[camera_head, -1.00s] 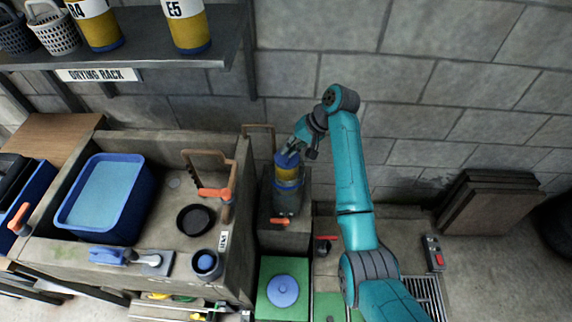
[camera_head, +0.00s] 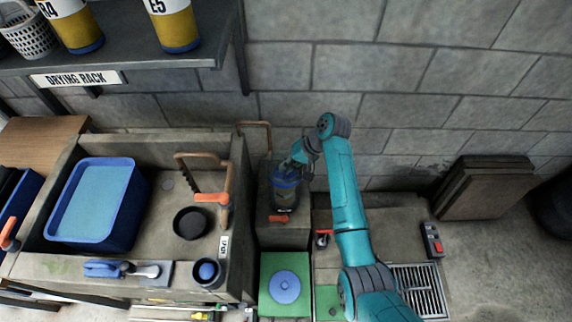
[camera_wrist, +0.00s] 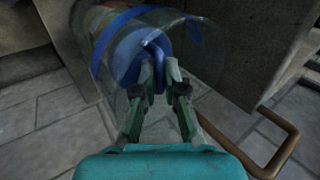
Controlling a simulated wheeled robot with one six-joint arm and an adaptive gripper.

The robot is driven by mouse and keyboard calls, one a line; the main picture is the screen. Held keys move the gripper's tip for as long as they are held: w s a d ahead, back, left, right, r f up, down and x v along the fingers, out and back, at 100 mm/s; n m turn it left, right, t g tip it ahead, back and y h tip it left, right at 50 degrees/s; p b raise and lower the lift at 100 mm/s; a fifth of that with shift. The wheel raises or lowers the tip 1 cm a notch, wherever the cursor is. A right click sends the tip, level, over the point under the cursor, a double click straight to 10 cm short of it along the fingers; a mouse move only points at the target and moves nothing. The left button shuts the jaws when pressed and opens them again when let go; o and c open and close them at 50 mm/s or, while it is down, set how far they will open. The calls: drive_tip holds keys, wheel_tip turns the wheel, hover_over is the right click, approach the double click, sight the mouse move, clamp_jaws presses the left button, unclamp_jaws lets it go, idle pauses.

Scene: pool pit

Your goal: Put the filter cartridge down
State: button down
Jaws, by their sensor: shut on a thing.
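The filter cartridge (camera_head: 287,172) has a blue top and is mostly hidden inside a clear cylindrical housing (camera_head: 285,198) on a concrete block. My gripper (camera_head: 292,163) reaches down to it from the upper right in the head view. In the wrist view, my gripper (camera_wrist: 160,72) is shut on the blue handle of the cartridge (camera_wrist: 135,55). The clear wall of the housing (camera_wrist: 195,35) surrounds the cartridge's top there. Whether the cartridge rests on the housing's bottom cannot be seen.
A concrete sink with a blue tub (camera_head: 95,205) and a black round dish (camera_head: 193,222) stands to the left. A copper pipe (camera_head: 255,124) rises behind the housing. A green mat with a blue disc (camera_head: 284,287) lies in front. A shelf (camera_head: 130,55) hangs upper left.

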drive_tip(key=shift+f, duration=0.2)
drive_tip(key=c, duration=1.5)
unclamp_jaws()
drive_tip(key=shift+f, duration=0.1)
drive_tip(key=shift+r, duration=0.25)
drive_tip(key=v, duration=1.2)
drive_tip(key=shift+r, duration=0.15)
